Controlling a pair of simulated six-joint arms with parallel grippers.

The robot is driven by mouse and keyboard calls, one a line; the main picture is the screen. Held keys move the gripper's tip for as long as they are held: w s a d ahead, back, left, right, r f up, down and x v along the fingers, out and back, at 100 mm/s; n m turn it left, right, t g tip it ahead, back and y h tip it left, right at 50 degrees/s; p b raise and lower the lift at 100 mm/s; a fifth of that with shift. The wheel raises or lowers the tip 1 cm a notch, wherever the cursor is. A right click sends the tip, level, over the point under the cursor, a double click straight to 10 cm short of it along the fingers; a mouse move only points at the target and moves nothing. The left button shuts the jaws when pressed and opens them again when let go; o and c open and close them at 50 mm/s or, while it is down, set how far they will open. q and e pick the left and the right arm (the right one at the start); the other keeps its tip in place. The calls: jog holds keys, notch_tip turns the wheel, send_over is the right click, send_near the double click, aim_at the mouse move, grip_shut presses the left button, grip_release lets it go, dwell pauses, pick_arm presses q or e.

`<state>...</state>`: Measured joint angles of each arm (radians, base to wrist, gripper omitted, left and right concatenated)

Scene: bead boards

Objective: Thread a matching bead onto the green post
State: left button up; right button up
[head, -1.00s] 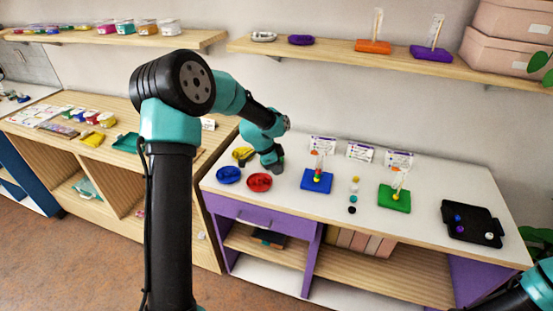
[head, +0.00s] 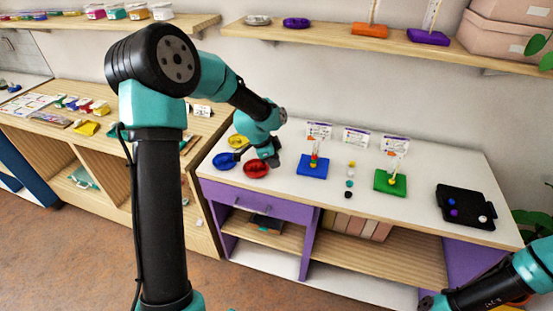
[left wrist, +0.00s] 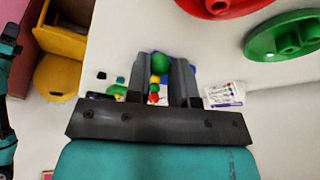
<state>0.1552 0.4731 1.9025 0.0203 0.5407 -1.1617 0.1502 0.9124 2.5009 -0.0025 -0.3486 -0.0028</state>
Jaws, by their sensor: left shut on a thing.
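My left gripper (head: 273,161) is above the table near the red dish (head: 257,170). In the left wrist view its fingers (left wrist: 161,70) are shut on a green bead (left wrist: 161,62). The green board (head: 381,185) stands right of the middle of the table. Its upright post carries a yellow bead (head: 392,180); the post's details are too small to tell. The blue board (head: 308,172) has a post with several coloured beads (head: 314,161). Part of my right arm shows at the lower right; its gripper (head: 430,302) is too unclear to read.
Loose beads stand in a row between the boards, including a teal one (head: 349,184) and a black one (head: 348,195). A black tray (head: 470,208) with several beads is at the right. Blue (head: 223,160) and yellow (head: 238,141) dishes lie left. A green dish (left wrist: 285,35) shows in the left wrist view.

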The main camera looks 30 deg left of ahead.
pick_arm(q)
jog(key=shift+d, duration=0.1)
jog(key=shift+w+d+n+t, duration=0.1)
jog(key=shift+d+n+t, duration=0.25)
jog(key=shift+n, duration=0.35)
jog(key=shift+w+d+n+y, duration=0.3)
jog(key=shift+d+n, duration=0.4)
jog(key=d+n, duration=0.1)
jog(key=d, duration=0.2)
jog(key=d+r+n+y, duration=0.1)
jog(key=d, duration=0.3)
jog(key=w+d+n+t, duration=0.1)
jog(key=d+n, duration=0.1)
jog(key=d, duration=0.2)
jog(key=shift+w+r+y, duration=0.1)
jog(key=shift+r+y, duration=0.1)
jog(key=shift+y, duration=0.1)
jog(key=shift+d+n, duration=0.3)
jog(key=shift+d, duration=0.2)
